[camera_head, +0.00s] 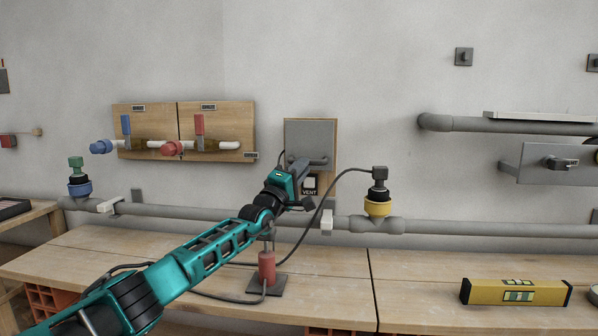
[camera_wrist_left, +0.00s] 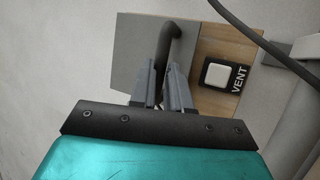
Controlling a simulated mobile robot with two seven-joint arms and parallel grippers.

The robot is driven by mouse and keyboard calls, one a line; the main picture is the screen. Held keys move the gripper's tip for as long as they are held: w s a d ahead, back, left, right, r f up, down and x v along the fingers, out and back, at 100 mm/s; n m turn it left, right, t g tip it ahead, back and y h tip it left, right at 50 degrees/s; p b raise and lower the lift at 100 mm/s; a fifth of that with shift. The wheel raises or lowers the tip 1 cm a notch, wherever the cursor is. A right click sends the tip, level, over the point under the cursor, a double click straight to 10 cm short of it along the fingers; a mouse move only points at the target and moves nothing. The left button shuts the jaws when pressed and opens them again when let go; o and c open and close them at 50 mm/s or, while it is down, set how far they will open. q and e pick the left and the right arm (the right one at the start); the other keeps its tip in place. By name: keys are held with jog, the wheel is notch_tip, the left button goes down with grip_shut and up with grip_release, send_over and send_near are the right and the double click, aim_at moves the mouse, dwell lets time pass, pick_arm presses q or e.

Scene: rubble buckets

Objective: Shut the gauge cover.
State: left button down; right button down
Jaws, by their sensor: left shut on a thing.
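The gauge cover (camera_head: 309,137) is a grey plate with a dark bar handle (camera_head: 318,160) low on it, on a wooden board on the wall. It also shows in the left wrist view (camera_wrist_left: 132,40). My left gripper (camera_head: 297,170) is in front of the lower part of the cover. In the left wrist view its fingers (camera_wrist_left: 166,72) are closed around one end of the handle (camera_wrist_left: 172,40). Any gauge behind the plate is hidden. I cannot tell how flush the plate sits. My right gripper is out of view.
A white VENT button (camera_head: 310,184) sits just below the cover. A black cable (camera_head: 325,205) hangs close to my left wrist. A grey pipe (camera_head: 200,212) runs below, above the wooden workbench (camera_head: 330,275). A red cylinder (camera_head: 267,268) stands on the bench under my arm.

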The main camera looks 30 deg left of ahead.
pick_arm(q)
jog(key=shift+w+a+f, duration=0.1)
jog(key=shift+w+f, duration=0.05)
jog(key=shift+f, duration=0.15)
jog(key=c, duration=1.5)
grip_release()
jog(key=shift+o, duration=0.6)
jog(key=shift+w+f, duration=0.2)
jog(key=shift+w, duration=0.05)
jog(key=shift+o, duration=1.4)
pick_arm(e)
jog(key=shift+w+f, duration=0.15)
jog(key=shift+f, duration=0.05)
pick_arm(q)
jog(key=shift+r, duration=0.1)
jog(key=shift+s, duration=0.1)
jog(key=p+v, duration=0.4)
jog(key=v, duration=0.8)
jog(key=shift+s, duration=0.45)
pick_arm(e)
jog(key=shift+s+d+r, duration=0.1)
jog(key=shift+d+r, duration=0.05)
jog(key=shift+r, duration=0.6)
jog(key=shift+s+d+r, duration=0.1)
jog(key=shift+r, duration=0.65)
